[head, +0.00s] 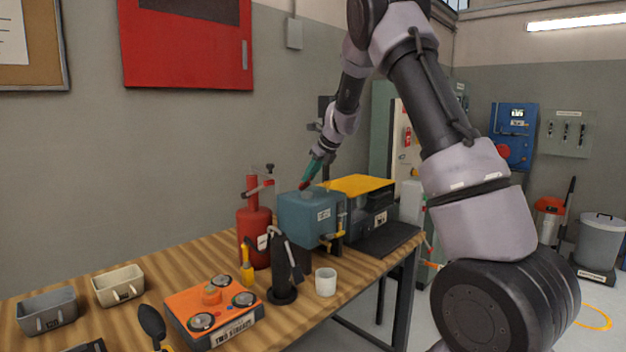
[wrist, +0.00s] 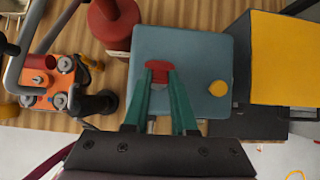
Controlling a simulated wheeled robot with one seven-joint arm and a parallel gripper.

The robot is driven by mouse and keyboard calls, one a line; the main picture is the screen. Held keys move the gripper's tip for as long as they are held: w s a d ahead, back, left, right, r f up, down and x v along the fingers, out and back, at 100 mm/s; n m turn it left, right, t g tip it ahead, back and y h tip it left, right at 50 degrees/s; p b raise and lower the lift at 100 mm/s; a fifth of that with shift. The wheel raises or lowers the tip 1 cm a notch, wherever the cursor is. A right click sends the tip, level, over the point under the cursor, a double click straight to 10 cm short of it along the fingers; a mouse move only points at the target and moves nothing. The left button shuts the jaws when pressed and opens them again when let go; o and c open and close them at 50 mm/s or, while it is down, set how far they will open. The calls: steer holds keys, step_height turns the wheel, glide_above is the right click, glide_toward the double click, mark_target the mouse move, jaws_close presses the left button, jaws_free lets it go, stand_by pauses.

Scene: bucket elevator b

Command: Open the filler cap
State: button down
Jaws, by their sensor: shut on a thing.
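A blue-grey box (head: 296,216) stands on the wooden bench; its flat top (wrist: 185,45) fills the middle of the wrist view. My gripper (head: 304,182) points down at this top. In the wrist view its teal fingers (wrist: 160,75) are shut on a small red cap (wrist: 159,66), which I take as the filler cap. The fingers cover part of it, and I cannot tell whether it is still seated or slightly raised.
A red extinguisher (head: 254,224) stands close left of the box. A yellow-topped dark unit (head: 360,186) is close on its right.

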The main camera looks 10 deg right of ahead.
steer(key=shift+w+a+r+g+h, duration=0.2)
steer(key=shift+w+a+g+h, duration=0.1)
steer(key=shift+w+g+h, duration=0.2)
steer(key=shift+w+a+r+g+h, duration=0.25)
steer(key=shift+w+g+h, duration=0.15)
steer(key=shift+g, duration=0.2)
steer(key=shift+w+a+r+g+h, duration=0.1)
steer(key=shift+w+a+g+h, duration=0.25)
steer(key=shift+g, duration=0.2)
steer(key=shift+w+a+g+h, duration=0.1)
steer(key=shift+w+g+h, duration=0.15)
steer(key=shift+g+h, duration=0.25)
steer(key=c, duration=0.7)
jaws_free()
steer(key=r, duration=0.7)
steer(key=s+r, duration=0.1)
steer(key=r, duration=0.2)
steer(key=shift+d+r, duration=0.3)
steer(key=shift+r, duration=0.05)
